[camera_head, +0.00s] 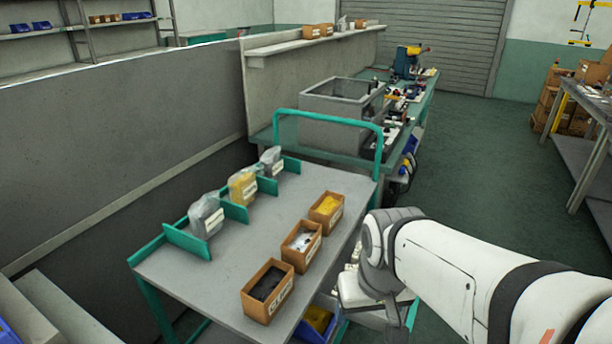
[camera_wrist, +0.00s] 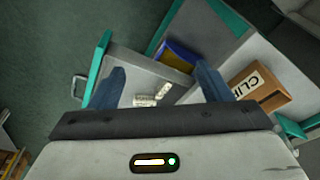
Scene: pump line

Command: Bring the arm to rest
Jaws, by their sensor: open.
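My arm (camera_head: 450,260) reaches in from the lower right of the head view, beside the right edge of the grey cart (camera_head: 215,285). My gripper (camera_wrist: 160,82) shows in the wrist view with its two dark blue fingers apart. I see nothing held between them. Small whitish cylinders (camera_wrist: 146,100) lie on a grey surface below the gripper, seen between the fingers. I cannot tell the height between them. The fingertips are hidden from the head view by my arm.
The cart top carries three open cartons (camera_head: 302,242) and bagged parts (camera_head: 206,215) between green dividers. A carton (camera_wrist: 262,82) lies right of the fingers in the wrist view. A blue and yellow bin (camera_head: 317,322) is under the cart top. Floor (camera_head: 470,150) is clear behind.

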